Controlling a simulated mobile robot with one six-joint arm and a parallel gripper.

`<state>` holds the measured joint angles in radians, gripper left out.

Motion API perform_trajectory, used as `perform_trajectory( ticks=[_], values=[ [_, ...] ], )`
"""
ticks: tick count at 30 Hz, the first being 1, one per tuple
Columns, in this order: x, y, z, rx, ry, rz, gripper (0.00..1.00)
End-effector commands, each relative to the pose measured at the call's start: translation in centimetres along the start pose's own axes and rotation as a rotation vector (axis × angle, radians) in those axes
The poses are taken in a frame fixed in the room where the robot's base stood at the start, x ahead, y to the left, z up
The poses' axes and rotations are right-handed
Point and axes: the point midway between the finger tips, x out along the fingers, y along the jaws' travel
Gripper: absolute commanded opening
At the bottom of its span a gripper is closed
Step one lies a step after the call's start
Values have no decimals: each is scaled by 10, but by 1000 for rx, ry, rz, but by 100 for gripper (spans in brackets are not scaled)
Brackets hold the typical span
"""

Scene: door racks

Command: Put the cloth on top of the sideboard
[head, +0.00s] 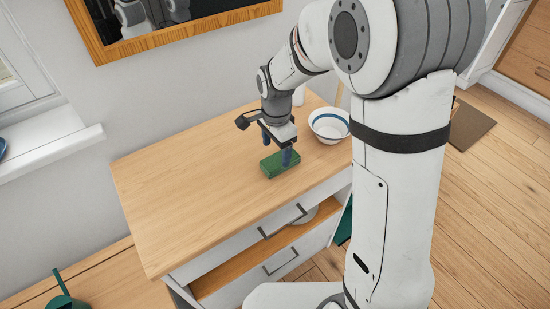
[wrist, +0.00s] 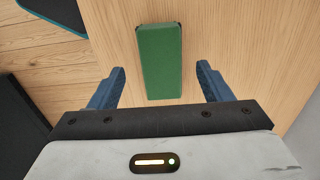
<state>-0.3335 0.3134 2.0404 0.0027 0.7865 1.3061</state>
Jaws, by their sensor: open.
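A flat green block, which seems to be the folded cloth (head: 278,165), lies on the wooden top of the sideboard (head: 190,185), close to its front edge. In the wrist view the green cloth (wrist: 161,62) lies lengthwise between and beyond the fingertips. My gripper (head: 277,147) points down right over the cloth, with its blue fingers apart. In the wrist view my gripper (wrist: 161,80) is open, with one finger on each side of the cloth and a gap on both sides. It holds nothing.
A white bowl with a blue band (head: 329,125) stands right of my gripper on the sideboard top. A framed mirror (head: 170,30) hangs on the wall behind. A drawer (head: 270,245) and open shelf are below. The left part of the top is clear.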

Motion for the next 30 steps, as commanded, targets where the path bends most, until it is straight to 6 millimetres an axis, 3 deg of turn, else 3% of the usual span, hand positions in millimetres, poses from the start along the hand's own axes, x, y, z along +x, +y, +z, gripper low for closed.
perform_trajectory(
  ticks=[3, 9, 19, 23, 30],
  values=[
    [-27, -1, 0, 0, 1, -5, 72],
    [-57, 0, 0, 1, 1, -2, 72],
    [-72, 8, -4, -27, 3, -8, 72],
    [-91, 41, -16, -149, 18, -41, 72],
    [-123, 143, -32, -545, 102, -109, 72]
  ],
)
